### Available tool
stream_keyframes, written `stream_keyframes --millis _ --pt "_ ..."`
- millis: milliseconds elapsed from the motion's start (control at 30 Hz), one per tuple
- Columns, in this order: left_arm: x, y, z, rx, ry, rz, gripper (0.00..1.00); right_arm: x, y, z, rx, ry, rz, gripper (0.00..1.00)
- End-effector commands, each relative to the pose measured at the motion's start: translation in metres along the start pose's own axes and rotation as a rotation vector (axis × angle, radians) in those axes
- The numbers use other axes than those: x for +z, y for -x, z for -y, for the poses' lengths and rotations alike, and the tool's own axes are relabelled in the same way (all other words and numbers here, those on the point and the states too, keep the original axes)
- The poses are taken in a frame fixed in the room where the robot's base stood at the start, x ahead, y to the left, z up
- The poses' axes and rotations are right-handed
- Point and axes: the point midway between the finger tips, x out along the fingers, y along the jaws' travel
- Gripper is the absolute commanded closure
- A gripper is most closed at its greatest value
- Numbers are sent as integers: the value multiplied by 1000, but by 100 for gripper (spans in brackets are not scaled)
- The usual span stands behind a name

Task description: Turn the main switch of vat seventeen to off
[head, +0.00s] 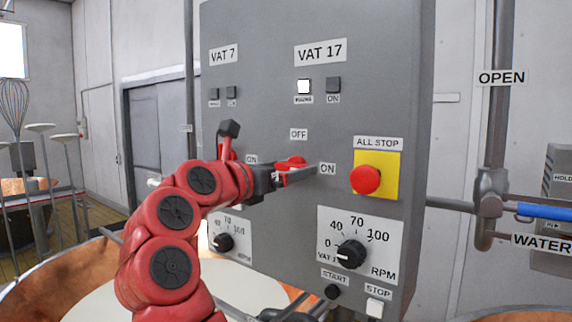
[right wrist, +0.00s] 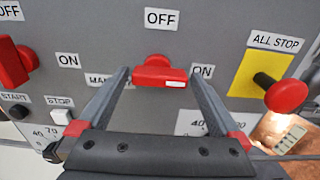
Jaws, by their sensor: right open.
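The vat 17 main switch is a red rotary handle (right wrist: 160,76) below the OFF label in the right wrist view. It lies level, and its white mark is at the right end, on the side of the ON label. In the head view the switch (head: 291,162) shows partly behind my right gripper (head: 288,175). In the right wrist view my right gripper (right wrist: 160,82) is open, with one finger on each side of the handle and gaps between. My left gripper is not in view.
The red ALL STOP button (head: 365,180) on its yellow plate sits close right of the switch. The vat 7 switch (right wrist: 12,62) is to the left. Below are the RPM knob (head: 351,254) and the START (head: 332,291) and STOP (head: 374,307) buttons. The vat 17 lamp (head: 303,87) is white.

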Motion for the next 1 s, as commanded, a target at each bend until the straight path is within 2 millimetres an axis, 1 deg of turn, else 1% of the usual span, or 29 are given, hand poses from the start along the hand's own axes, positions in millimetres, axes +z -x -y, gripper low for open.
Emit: stream_keyframes --millis 233,267,300,367,400,467,600,633,667,867,1000 --pt "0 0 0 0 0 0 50 0 -1 0 1 0 0 0" --pt "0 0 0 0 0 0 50 0 -1 0 1 0 1 4" --pt "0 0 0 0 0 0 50 0 -1 0 1 0 1 11" --pt "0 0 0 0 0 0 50 0 -1 0 1 0 1 22" --pt "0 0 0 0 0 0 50 0 -1 0 0 0 1 29" --pt "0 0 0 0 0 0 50 0 -1 0 1 0 1 40" --pt "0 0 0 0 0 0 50 0 -1 0 1 0 1 65" --pt "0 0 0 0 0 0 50 0 -1 0 0 0 1 70" --pt "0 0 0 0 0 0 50 0 -1 0 0 0 1 73" --pt "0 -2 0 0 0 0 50 1 -1 0 0 15 1 73" --pt "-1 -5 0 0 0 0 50 1 -1 0 -1 59 0 73"
